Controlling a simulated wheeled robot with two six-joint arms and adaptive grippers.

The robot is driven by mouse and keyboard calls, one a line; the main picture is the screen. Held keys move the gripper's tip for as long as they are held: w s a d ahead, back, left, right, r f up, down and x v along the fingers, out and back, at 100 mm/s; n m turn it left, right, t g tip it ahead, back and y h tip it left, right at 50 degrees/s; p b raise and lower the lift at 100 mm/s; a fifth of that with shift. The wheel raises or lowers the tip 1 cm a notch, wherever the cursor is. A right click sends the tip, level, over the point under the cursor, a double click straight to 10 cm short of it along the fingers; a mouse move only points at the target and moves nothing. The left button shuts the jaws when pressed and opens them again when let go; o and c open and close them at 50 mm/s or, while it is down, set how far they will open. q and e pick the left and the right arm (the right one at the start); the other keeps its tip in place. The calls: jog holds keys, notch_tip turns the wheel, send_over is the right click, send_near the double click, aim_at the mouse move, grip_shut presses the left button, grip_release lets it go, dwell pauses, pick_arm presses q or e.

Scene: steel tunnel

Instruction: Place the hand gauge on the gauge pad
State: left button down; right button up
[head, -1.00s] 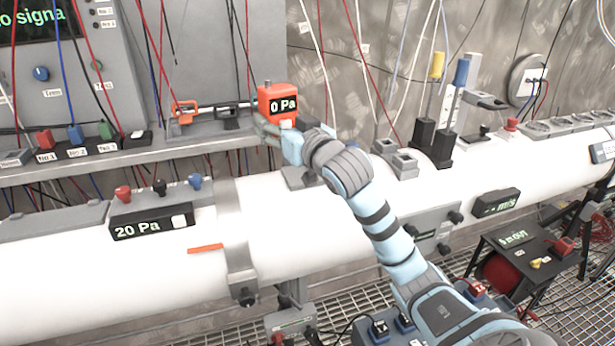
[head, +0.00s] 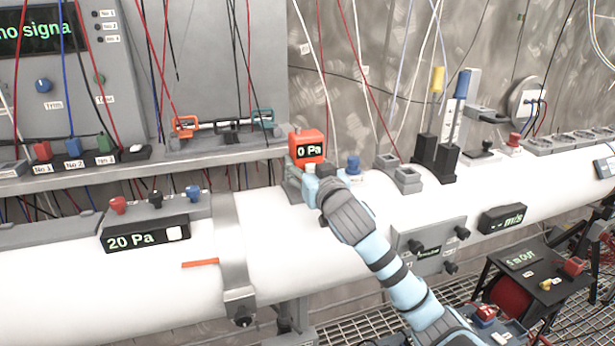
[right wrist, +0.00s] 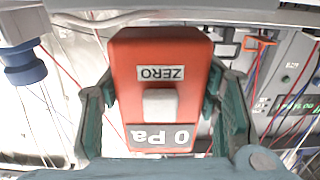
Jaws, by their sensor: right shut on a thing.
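The hand gauge (head: 308,146) is an orange-red box with a dark "0 Pa" display. It also shows upside down in the right wrist view (right wrist: 160,80), with a white button and a "ZERO" label. My right gripper (right wrist: 162,112) has a finger on each side of the gauge and is shut on it. In the head view, the gauge is upright above the white pipe, at a grey block (head: 292,188) on the pipe top that may be the gauge pad. The gripper and gauge mostly hide this block, and I cannot tell whether they touch. My left gripper is not in view.
A blue-capped fitting (head: 353,164) and a grey socket block (head: 398,176) stand on the pipe (head: 290,235) just right of the gauge. A shelf (head: 200,158) with orange and teal clips runs behind on the left. Loose cables hang behind.

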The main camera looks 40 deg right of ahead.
jog(key=shift+f, duration=0.8)
jog(key=o, duration=1.3)
jog(key=shift+o, duration=0.2)
jog(key=shift+s, duration=0.1)
jog(key=v, duration=0.9)
jog(key=shift+s+a+b, duration=0.15)
jog(key=shift+b, duration=0.25)
jog(key=shift+p+v, duration=1.05)
jog(key=shift+v, duration=0.2)
